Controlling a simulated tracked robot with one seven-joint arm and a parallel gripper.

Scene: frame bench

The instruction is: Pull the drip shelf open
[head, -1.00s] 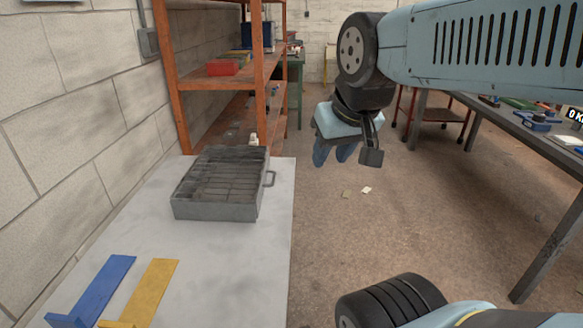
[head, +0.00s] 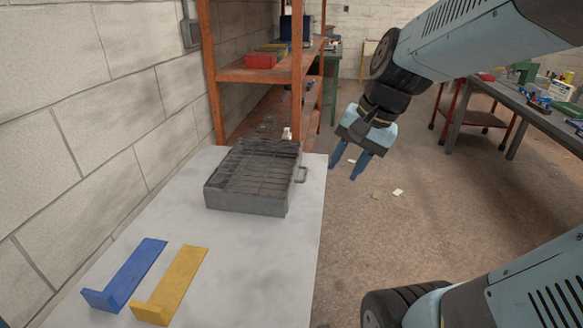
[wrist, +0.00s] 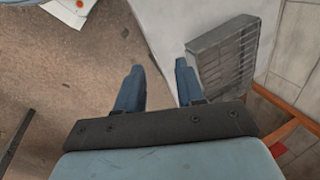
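The drip shelf unit (head: 250,178) is a grey metal box with a slatted top, standing on the pale bench top. In the wrist view the grey slatted unit (wrist: 226,55) shows at upper right, beyond the right finger. My gripper (head: 346,172) is open and empty, with its two blue fingers apart and pointing down. It is in the air to the right of the handle, past the bench's right edge, and touches nothing. The fingers also show in the wrist view (wrist: 156,82). The handle is not clear there.
The pale bench (head: 215,255) is clear around the unit. A blue bracket (head: 130,270) and a yellow bracket (head: 178,282) lie at its near end. An orange shelf rack (head: 262,75) stands behind, a block wall at left. A dark workbench (head: 530,110) is at right, with open floor between.

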